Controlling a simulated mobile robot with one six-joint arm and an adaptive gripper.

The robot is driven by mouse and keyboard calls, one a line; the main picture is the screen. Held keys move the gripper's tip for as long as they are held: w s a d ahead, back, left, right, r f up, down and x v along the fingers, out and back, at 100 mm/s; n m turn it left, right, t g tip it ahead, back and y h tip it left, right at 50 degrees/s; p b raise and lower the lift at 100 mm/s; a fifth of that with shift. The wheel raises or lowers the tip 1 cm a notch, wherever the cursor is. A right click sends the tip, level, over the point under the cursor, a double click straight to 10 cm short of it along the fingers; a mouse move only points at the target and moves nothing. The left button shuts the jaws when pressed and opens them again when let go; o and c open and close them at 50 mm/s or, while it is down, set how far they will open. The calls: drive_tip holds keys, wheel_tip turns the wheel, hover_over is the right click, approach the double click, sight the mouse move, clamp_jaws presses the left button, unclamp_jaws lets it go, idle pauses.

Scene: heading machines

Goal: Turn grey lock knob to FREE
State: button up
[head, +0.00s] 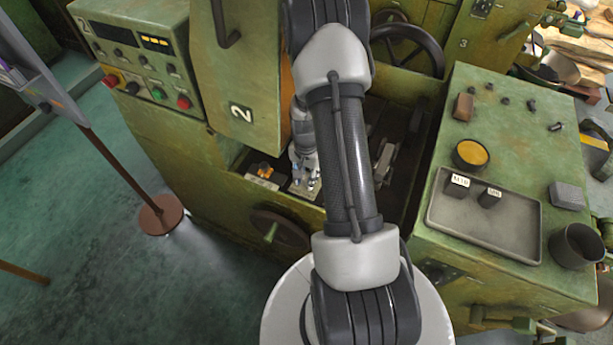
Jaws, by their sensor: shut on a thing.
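My gripper (306,180) is small in the head view, reaching down into the open bay of the green machine numbered 2, behind my own arm. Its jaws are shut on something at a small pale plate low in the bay. This fits the grey lock knob, but the fingers hide it, and its pointer and any FREE mark cannot be read.
An orange knob (264,168) on a labelled plate sits just left of my gripper. A raised green door (238,75) stands close on the left. A dark handwheel (280,228) is below on the front. A grey tray (485,228) lies on the right-hand bench.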

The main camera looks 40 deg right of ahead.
sight(306, 178)
drive_tip(key=shift+m, duration=1.1)
drive_tip(key=o, duration=1.1)
drive_tip(key=shift+c, duration=0.2)
wheel_tip(306, 178, up, 12)
drive_tip(key=shift+s, duration=0.1)
